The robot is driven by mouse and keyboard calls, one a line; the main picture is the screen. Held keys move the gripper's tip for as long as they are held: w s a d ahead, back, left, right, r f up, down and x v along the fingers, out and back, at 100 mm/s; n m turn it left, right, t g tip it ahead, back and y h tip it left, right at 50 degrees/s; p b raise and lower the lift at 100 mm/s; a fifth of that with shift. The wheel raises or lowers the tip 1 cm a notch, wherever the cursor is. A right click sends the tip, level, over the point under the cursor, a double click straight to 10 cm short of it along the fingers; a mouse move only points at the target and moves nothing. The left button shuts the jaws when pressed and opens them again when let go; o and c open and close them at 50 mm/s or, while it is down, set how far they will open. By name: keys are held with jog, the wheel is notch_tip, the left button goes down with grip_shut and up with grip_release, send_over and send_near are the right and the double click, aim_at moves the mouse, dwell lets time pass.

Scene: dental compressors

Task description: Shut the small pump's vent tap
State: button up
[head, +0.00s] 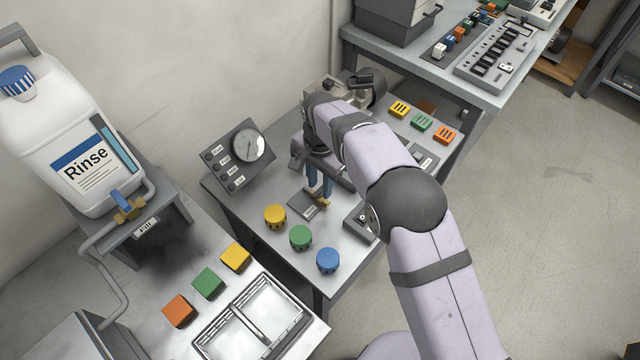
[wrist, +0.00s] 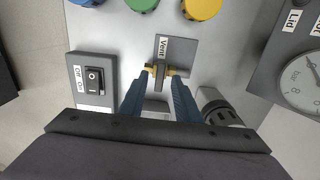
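The vent tap (wrist: 161,72) is a small brass fitting with a narrow dark grey lever, on a dark plate labelled "Vent" (wrist: 184,50). In the wrist view the lever points up and down the picture, across the brass body. My gripper (wrist: 160,80) has its two blue fingers apart, one on each side of the lever, with the tips close to the brass ends. I cannot tell whether they touch. In the head view my gripper (head: 319,190) points down at the brass tap (head: 322,201), which it partly hides.
An on/off switch box (wrist: 93,80) stands left of the tap in the wrist view. A gauge panel (head: 238,155) stands behind. Yellow (head: 275,215), green (head: 300,237) and blue (head: 328,260) knobs sit along the bench's front. A black ribbed cylinder (wrist: 218,108) is right of my fingers.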

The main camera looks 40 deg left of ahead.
aim_at(321, 190)
jog(key=shift+r+b, duration=0.65)
jog(key=shift+r, duration=2.7)
jog(key=shift+w, duration=0.1)
jog(key=w+d+r, duration=0.2)
jog(key=w+d, duration=0.1)
jog(key=d, duration=0.6)
jog(key=w+d+r+p, duration=0.1)
jog(key=w+d, duration=0.2)
jog(key=d, duration=0.6)
jog(key=w+d+r, duration=0.2)
jog(key=w+d, duration=0.1)
jog(key=d, duration=0.5)
jog(key=s+d+f, duration=0.1)
jog(key=s+d, duration=0.3)
jog(key=d, duration=0.3)
jog(key=s+d+p, duration=0.1)
jog(key=s+d, duration=0.4)
jog(key=d, duration=0.3)
jog(key=s+d+f, duration=0.1)
jog(key=s+d, duration=0.4)
jog(key=d, duration=0.3)
jog(key=shift+f, duration=0.3)
jog(key=shift+s, duration=0.1)
